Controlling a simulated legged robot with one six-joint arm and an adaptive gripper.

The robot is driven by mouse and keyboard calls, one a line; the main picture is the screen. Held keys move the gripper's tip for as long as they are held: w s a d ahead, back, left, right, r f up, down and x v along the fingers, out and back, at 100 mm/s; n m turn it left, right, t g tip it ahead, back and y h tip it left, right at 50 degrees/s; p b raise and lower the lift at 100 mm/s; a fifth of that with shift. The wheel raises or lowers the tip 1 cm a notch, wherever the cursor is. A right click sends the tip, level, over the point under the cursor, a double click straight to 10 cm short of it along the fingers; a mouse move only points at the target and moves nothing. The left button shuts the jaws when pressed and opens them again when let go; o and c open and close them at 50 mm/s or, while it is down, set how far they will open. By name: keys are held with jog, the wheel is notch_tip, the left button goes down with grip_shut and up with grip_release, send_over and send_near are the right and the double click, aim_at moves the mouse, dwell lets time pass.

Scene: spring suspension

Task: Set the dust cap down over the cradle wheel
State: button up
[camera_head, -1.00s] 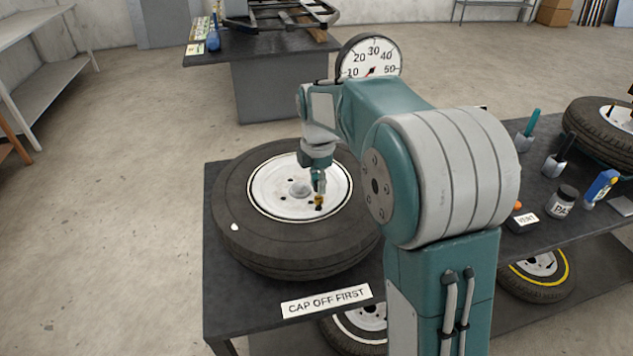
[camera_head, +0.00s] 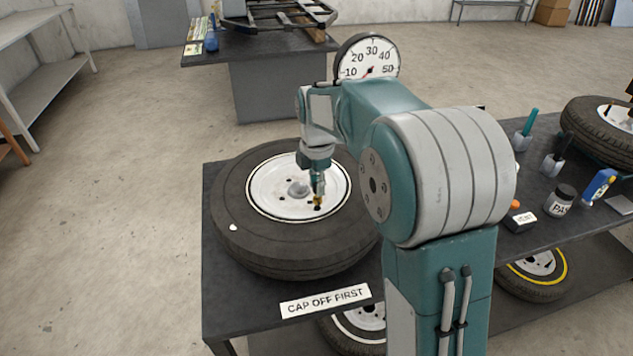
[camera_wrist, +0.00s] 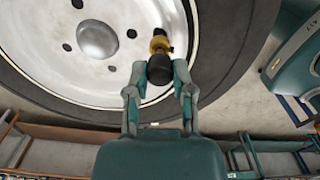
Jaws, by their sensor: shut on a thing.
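My gripper (camera_head: 317,188) points down over the white rim (camera_head: 272,203) of a wheel lying flat on the near end of the dark bench. In the wrist view, its two fingers (camera_wrist: 158,82) are shut on a small black-and-brass piece (camera_wrist: 159,45), its black end between the fingertips. I cannot tell whether this piece is the dust cap, or whether it touches the rim. A grey dome (camera_wrist: 98,39) sits at the wheel's centre, beside the piece. Another wheel (camera_head: 600,118) lies at the bench's far right, partly cut off; I cannot tell which is the cradle wheel.
A round dial gauge (camera_head: 368,58) stands behind the wheel. A "CAP OFF FIRST" label (camera_head: 325,300) is at the bench's front. A dark jar (camera_head: 560,199), a blue bottle (camera_head: 600,186) and small holders stand at right. A small white bit (camera_head: 233,227) lies on the tyre.

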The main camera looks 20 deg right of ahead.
jog(key=shift+f, duration=0.9)
jog(key=o, duration=0.9)
jog(key=shift+r, duration=0.1)
jog(key=shift+r, duration=3.45)
